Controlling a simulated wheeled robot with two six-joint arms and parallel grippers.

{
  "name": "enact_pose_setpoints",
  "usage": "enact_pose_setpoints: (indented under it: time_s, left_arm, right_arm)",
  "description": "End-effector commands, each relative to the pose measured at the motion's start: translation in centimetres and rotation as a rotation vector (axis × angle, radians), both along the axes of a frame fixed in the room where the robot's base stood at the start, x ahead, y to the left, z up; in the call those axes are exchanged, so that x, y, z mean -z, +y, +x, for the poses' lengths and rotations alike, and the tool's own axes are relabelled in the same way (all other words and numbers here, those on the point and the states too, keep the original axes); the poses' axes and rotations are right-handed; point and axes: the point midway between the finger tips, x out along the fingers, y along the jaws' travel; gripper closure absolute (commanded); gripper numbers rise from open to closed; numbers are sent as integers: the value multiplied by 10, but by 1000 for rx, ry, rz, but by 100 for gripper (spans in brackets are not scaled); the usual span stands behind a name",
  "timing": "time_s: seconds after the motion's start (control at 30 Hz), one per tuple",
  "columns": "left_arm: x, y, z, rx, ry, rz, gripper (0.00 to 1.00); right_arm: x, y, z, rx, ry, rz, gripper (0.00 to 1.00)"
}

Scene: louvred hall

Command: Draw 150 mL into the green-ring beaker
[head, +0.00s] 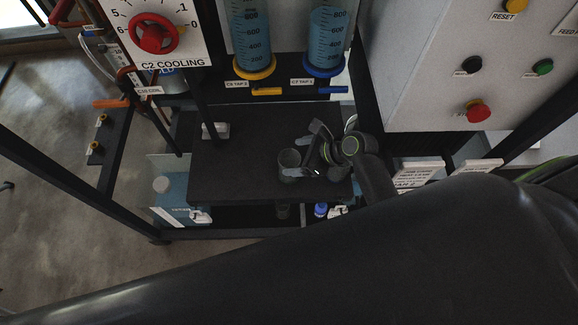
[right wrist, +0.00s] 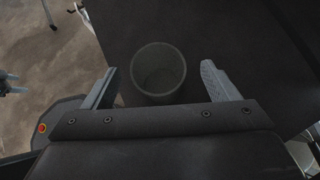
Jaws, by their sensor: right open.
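A grey, empty-looking beaker (head: 289,160) stands upright on the dark shelf; no green ring can be made out on it. In the right wrist view the beaker (right wrist: 158,72) sits between the fingertips of my right gripper (right wrist: 160,82), with gaps on both sides. In the head view my right gripper (head: 304,157) is open beside the beaker, on its right. Two graduated cylinders of blue liquid stand behind, one with a yellow base ring (head: 255,71) and one with a blue ring (head: 323,70). A yellow tap handle (head: 266,91) and a blue tap handle (head: 332,90) lie below them.
A grey control panel (head: 430,60) with buttons stands at the right. A C2 COOLING dial (head: 153,34) is at upper left. The dark shelf (head: 230,170) is clear left of the beaker, apart from a small pale block (head: 215,130). A bluish container (head: 172,188) stands lower left.

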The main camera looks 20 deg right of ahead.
Motion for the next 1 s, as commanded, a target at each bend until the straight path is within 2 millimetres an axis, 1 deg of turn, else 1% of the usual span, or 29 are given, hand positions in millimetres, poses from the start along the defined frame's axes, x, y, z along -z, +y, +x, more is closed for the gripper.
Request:
enact_pose_setpoints:
  time_s: [0.17, 0.33, 0.5, 0.77, 0.87, 1.0]
  left_arm:
    - [0, 0, 12, 3, -16, 0, 46]
    - [-2, 0, 28, 8, -42, 1, 46]
    - [0, 0, 27, 8, -42, 1, 46]
    - [0, 0, 20, 6, -30, 1, 46]
    - [1, 0, 18, 4, -27, 1, 46]
    - [1, 0, 17, 4, -26, 1, 46]
  right_arm:
    - [9, 8, 5, -1, 1, 0, 19]
    - [27, 22, 12, -1, 2, 1, 19]
    - [38, 30, 20, -1, 0, -1, 19]
    - [40, 31, 21, -1, -1, -2, 19]
    - [40, 31, 21, 0, 0, -2, 30]
    - [40, 31, 21, 0, 0, -2, 48]
